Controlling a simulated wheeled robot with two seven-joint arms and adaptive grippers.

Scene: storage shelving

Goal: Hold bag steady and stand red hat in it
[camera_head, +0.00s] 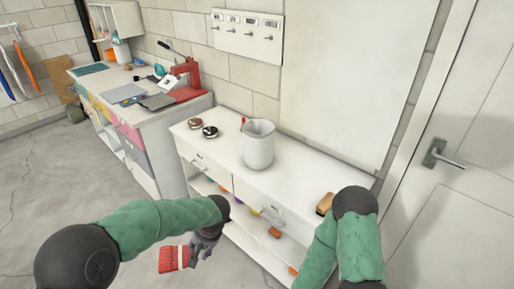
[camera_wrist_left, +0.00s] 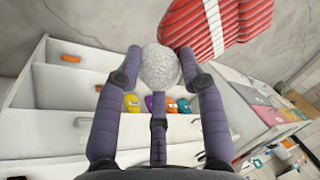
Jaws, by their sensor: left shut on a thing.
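The red hat (camera_head: 172,258) has white stripes and a white pompom (camera_wrist_left: 160,68). My left gripper (camera_head: 205,243) is shut on the hat by its pompom, in front of the cabinet and below its top. In the left wrist view the pompom sits between the fingertips of my left gripper (camera_wrist_left: 160,60), and the red body of the hat (camera_wrist_left: 232,22) hangs beyond it. A pale grey, open-topped container, seemingly the bag (camera_head: 258,148), stands upright on the cabinet top, apart from both arms. My right arm reaches the cabinet's right end; its gripper is hidden.
The white cabinet (camera_head: 290,185) has open shelves with several small coloured items. Two small round dark-topped things (camera_head: 209,131) lie left of the bag. A tan object (camera_head: 325,203) is beside my right arm. A workbench with a red press (camera_head: 187,80) stands behind left. Floor at left is clear.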

